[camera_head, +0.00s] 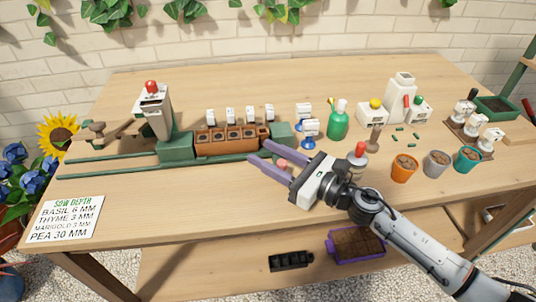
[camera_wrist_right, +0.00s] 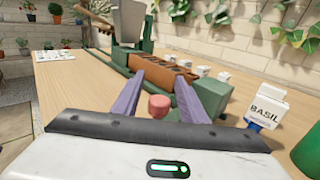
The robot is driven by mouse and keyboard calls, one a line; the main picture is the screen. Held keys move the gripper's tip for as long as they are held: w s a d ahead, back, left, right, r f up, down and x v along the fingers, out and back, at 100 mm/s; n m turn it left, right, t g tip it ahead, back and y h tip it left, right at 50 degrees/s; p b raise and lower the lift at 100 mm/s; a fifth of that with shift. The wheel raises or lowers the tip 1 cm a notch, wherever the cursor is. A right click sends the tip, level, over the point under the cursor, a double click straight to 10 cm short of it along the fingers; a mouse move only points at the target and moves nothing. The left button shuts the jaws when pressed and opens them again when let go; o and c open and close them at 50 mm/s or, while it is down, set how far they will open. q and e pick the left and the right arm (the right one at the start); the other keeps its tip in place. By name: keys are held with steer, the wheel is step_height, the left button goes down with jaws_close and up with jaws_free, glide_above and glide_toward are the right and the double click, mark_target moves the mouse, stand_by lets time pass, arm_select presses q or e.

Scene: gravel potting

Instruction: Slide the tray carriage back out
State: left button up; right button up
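The tray carriage (camera_head: 232,139) is a brown celled tray between green end blocks, and it also shows in the wrist view (camera_wrist_right: 168,70). It sits on green rails (camera_head: 110,164) that run left. A hopper with a red knob (camera_head: 151,87) stands by its left end. My right gripper (camera_head: 259,152), with purple fingers, is open at the carriage's front right. A small pinkish-red knob (camera_wrist_right: 158,105) is between the spread fingers, with gaps on both sides; it also shows in the head view (camera_head: 282,164). What it is fixed to is hidden. My left gripper is out of view.
White seed packets (camera_head: 230,115) stand behind the tray. A green bottle (camera_head: 338,120), a red-topped bottle (camera_head: 358,157) and several pots (camera_head: 404,169) stand to the right. A sow depth card (camera_head: 66,218) lies front left.

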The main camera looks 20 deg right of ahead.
mark_target(286, 166)
steer(key=shift+s+d+f, duration=0.1)
steer(key=shift+s+d, duration=0.15)
steer(key=b+v, duration=0.2)
steer(key=v, duration=0.6)
steer(key=shift+s, duration=0.2)
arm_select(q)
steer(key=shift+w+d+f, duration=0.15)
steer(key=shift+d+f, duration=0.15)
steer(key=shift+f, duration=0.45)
arm_select(e)
steer(key=shift+s+d, duration=0.45)
steer(key=shift+s, duration=0.05)
